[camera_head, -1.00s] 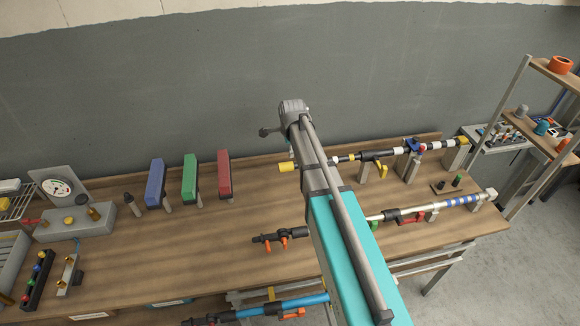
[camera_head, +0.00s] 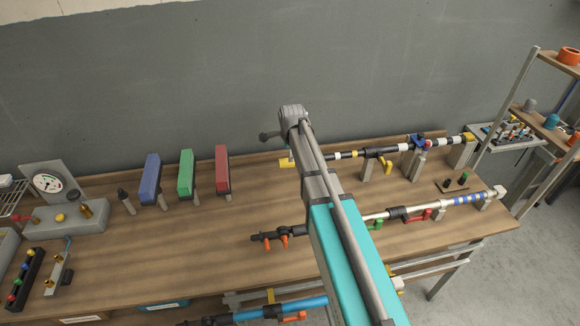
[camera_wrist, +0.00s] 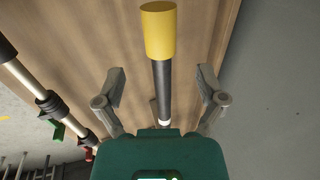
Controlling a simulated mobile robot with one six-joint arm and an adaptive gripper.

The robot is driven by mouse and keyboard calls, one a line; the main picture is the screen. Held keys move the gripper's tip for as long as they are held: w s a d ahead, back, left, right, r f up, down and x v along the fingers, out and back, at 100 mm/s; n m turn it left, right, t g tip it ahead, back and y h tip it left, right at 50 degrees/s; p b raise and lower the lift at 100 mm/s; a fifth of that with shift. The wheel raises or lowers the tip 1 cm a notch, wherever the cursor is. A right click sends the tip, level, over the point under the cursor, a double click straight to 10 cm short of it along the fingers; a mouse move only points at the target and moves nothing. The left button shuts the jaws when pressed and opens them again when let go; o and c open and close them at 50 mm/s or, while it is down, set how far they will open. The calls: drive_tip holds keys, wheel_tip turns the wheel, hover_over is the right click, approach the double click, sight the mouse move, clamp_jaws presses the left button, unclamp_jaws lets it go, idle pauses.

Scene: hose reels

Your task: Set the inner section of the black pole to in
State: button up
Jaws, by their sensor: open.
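The black pole (camera_head: 376,152) lies level along the back of the table, held up on grey posts. It has white and yellow bands, a yellow lever (camera_head: 386,165) and a yellow cap (camera_head: 286,162) at its left end. My arm hides part of it. In the wrist view the yellow cap (camera_wrist: 160,34) and a black length of the pole (camera_wrist: 162,88) run between the two fingers. My gripper (camera_wrist: 159,82) is open, one finger on each side of the pole with a gap to both.
A silver pole (camera_head: 440,204) with a red lever and blue bands lies nearer the front edge. Blue (camera_head: 150,178), green (camera_head: 187,174) and red (camera_head: 222,169) blocks stand at the left back. A grey wall rises behind the table. The table middle-left is clear.

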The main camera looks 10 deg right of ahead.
drive_tip(key=shift+b+x, duration=3.2)
drive_tip(key=shift+x, duration=0.45)
drive_tip(key=shift+c, duration=0.2)
clamp_jaws()
drive_tip(key=shift+d, duration=0.15)
